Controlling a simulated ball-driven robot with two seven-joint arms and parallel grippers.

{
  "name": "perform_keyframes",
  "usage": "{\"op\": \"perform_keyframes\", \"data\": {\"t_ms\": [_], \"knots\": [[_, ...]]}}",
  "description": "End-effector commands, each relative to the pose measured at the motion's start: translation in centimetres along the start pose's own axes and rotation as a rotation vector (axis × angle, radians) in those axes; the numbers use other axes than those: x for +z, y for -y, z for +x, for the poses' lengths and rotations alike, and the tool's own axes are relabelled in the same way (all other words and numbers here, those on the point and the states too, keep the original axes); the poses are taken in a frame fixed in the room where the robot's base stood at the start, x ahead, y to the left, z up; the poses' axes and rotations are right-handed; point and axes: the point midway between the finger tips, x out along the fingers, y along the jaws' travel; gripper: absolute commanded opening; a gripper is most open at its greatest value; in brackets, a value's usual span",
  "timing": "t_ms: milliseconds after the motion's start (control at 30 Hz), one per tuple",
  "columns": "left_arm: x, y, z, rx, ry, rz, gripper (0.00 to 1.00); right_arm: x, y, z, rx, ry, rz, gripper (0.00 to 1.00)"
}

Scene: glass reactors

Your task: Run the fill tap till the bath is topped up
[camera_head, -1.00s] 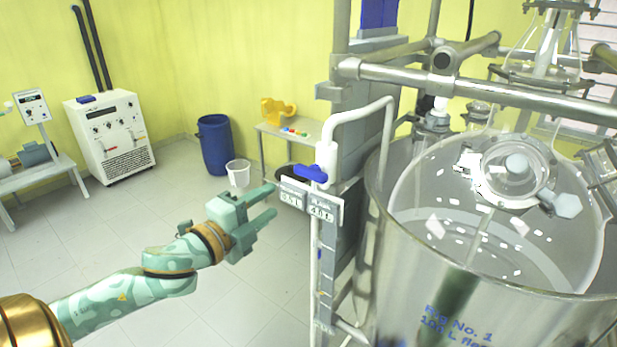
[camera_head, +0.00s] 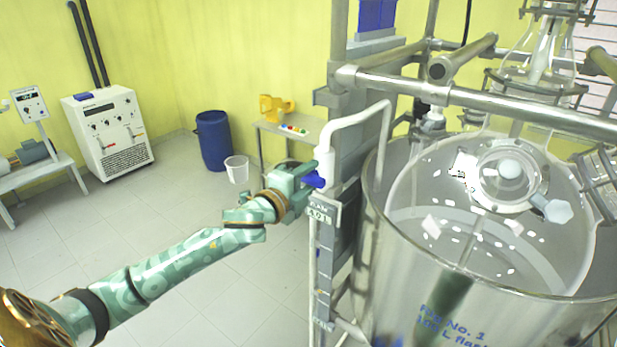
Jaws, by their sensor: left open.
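The fill tap has a blue handle (camera_head: 314,181) on a white pipe (camera_head: 352,119) that bends over the rim of the bath. The bath (camera_head: 400,270) is a large steel vessel at the right with a glass flask (camera_head: 480,205) inside it. Small white pieces show around the flask; I cannot tell the liquid level exactly. My left gripper (camera_head: 308,180) is open, with its fingers at the blue handle and partly hiding it. I cannot tell whether the fingers touch it. My right gripper is not in view.
Steel frame bars (camera_head: 480,98) cross above the bath. A blue drum (camera_head: 214,142), a white bin (camera_head: 237,169) and a small table (camera_head: 283,135) stand behind.

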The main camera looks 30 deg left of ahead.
Motion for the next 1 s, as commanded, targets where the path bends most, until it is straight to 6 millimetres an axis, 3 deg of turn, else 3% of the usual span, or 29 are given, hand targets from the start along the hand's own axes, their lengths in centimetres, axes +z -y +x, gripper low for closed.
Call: {"op": "perform_keyframes", "data": {"t_ms": [100,233,567,1000], "knots": [[0.0,0.0,0.0,0.0,0.0,0.0,0.39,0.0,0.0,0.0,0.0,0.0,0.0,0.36],[0.0,0.0,0.0,0.0,0.0,-0.001,0.04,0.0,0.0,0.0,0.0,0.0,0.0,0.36],[0.0,0.0,0.0,0.001,0.0,-0.036,0.04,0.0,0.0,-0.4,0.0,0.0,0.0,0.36],[-0.1,0.2,0.0,0.001,-0.001,-0.308,0.04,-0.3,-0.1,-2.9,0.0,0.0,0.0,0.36]]}}
